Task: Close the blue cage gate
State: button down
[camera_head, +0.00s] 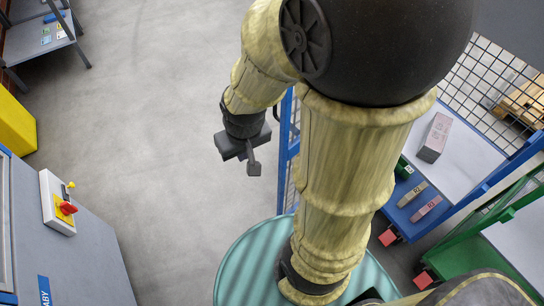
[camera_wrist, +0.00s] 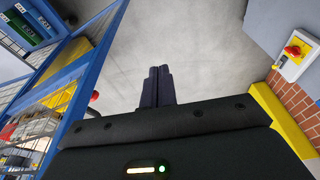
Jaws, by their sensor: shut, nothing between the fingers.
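The blue cage gate (camera_head: 285,150) shows in the head view as a blue upright with a strip of mesh, just right of my gripper; my arm hides most of it. In the wrist view a blue frame with wire mesh (camera_wrist: 97,75), which looks like this gate, slants along the left side. My gripper (camera_head: 253,167) hangs left of the blue upright, with a gap between them in the picture. In the wrist view its two dark fingers (camera_wrist: 158,86) are together and empty, pointing at the grey floor. The gate's hinge and latch are hidden.
The blue cage (camera_head: 515,160) holds a white shelf with a pinkish box (camera_head: 434,137) at right. A green cage (camera_head: 470,225) stands beside it. A grey cabinet with a red-and-yellow switch (camera_head: 66,208) is at left. The floor (camera_head: 150,110) between is clear.

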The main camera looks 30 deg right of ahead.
dwell(0.3)
jog(key=w+d+f+m+g+h+p, duration=0.3)
jog(key=w+f+m+p, duration=0.1)
jog(key=w+f+m, duration=0.2)
jog(key=w+d+f+m+g+h+p, duration=0.2)
jog(key=w+d+f+m+g+p, duration=0.2)
jog(key=w+f+m, duration=0.3)
jog(key=f+m, duration=0.1)
jog(key=m, duration=0.2)
jog(key=shift+w+m+h, duration=0.3)
jog(key=shift+h, duration=0.1)
jog(key=shift+d+f, duration=0.1)
jog(key=shift+f, duration=0.05)
jog(key=s+d+f+p, duration=0.3)
jog(key=s+d+f, duration=0.2)
jog(key=s+f, duration=0.2)
jog(key=shift+s+d+f, duration=0.25)
jog(key=shift+s+f, duration=0.05)
jog(key=shift+f, duration=0.1)
